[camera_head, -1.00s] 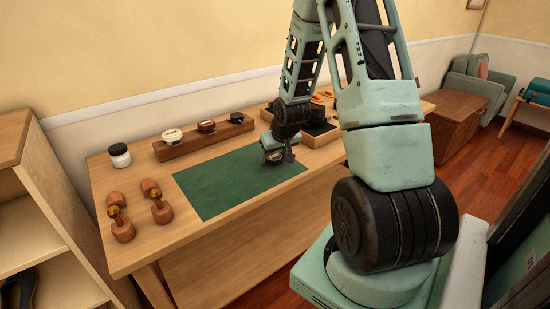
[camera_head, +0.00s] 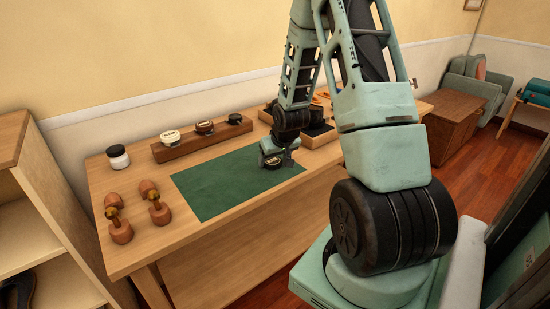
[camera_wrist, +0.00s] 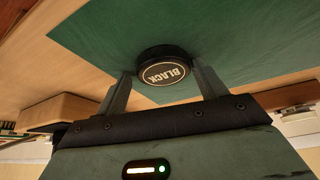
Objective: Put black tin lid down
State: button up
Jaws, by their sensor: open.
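The black tin lid (camera_wrist: 164,68), a dark disc with a round label reading BLACK, is at the green mat in the wrist view. It also shows in the head view as a small dark round shape (camera_head: 272,162) near the mat's right end. I cannot tell whether it is a lid alone or sits on a tin. My gripper (camera_wrist: 163,88) is open, with one finger on each side of the lid; gaps show beside it. In the head view my gripper (camera_head: 280,156) is low over the green mat (camera_head: 220,185).
A wooden rack (camera_head: 188,148) holds several tins behind the mat. A white jar with a black lid (camera_head: 118,157) and two wooden shoe trees (camera_head: 120,231) stand left. A tray (camera_head: 320,137) is close to my gripper's right. The mat's left part is clear.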

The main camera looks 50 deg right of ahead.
jog(key=shift+w+a+r, duration=0.1)
jog(key=shift+a+r, duration=0.15)
jog(key=shift+a, duration=0.25)
jog(key=p+v, duration=0.3)
jog(key=v, duration=0.9)
jog(key=a+r+n+g+y, duration=0.25)
jog(key=a+n, duration=0.35)
jog(key=a, duration=1.7)
jog(key=s+a+r+n+g, duration=0.1)
jog(key=s+a+n, duration=0.2)
jog(key=s+a, duration=0.5)
jog(key=s+a+r+n+g, duration=0.1)
jog(key=s+a+r+n, duration=0.1)
jog(key=s+a, duration=0.7)
jog(key=shift+s+a+r+n, duration=0.2)
jog(key=shift+a+r+n, duration=0.1)
jog(key=shift+a+n, duration=0.4)
jog(key=shift+d, duration=0.15)
